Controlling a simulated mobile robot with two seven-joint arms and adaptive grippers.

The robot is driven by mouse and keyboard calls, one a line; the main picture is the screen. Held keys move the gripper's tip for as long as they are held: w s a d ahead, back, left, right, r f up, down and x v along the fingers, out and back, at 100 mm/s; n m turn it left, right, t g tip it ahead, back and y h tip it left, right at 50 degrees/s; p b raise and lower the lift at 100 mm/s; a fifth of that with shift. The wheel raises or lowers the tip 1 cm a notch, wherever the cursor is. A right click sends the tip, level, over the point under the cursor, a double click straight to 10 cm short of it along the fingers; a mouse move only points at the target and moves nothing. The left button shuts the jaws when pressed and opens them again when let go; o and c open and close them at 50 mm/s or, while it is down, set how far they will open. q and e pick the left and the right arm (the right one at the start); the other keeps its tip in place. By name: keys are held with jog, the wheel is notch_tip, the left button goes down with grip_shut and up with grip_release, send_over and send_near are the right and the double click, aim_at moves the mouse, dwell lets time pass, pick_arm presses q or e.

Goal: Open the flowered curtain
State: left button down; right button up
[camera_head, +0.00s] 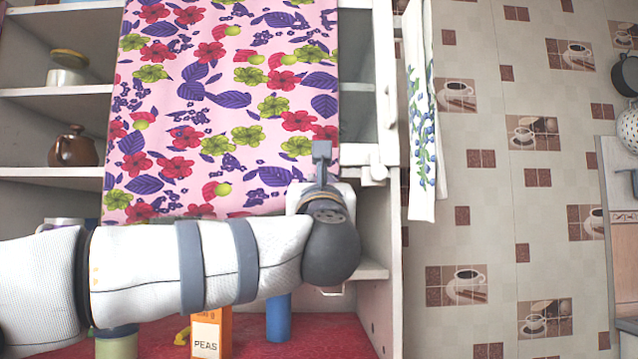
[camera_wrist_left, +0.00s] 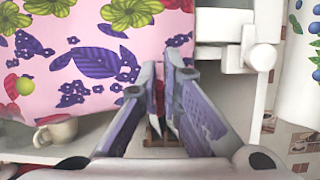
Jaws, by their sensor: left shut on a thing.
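The flowered curtain (camera_head: 225,100) is pink with red, green and purple flowers and leaves. It hangs over the middle of the shelf unit and leaves shelves bare on its left and a narrow strip on its right. My left gripper (camera_head: 322,158) is at the curtain's lower right edge. In the left wrist view the curtain (camera_wrist_left: 95,50) reaches the fingers of the left gripper (camera_wrist_left: 163,72), which are nearly together on its edge. The exact grip is partly hidden by the fingers. My right gripper is in neither view.
A white post with a knob (camera_head: 375,170) stands just right of my gripper. A brown teapot (camera_head: 72,148) and a lidded jar (camera_head: 68,68) stand on the left shelves. An orange peas box (camera_head: 211,333) and a blue cylinder (camera_head: 279,318) stand below my arm. A towel (camera_head: 422,120) hangs right.

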pick_arm(q)
jog(key=c, duration=1.8)
grip_release()
jog(key=shift+w, duration=0.1)
jog(key=shift+o, duration=0.2)
jog(key=v, duration=1.2)
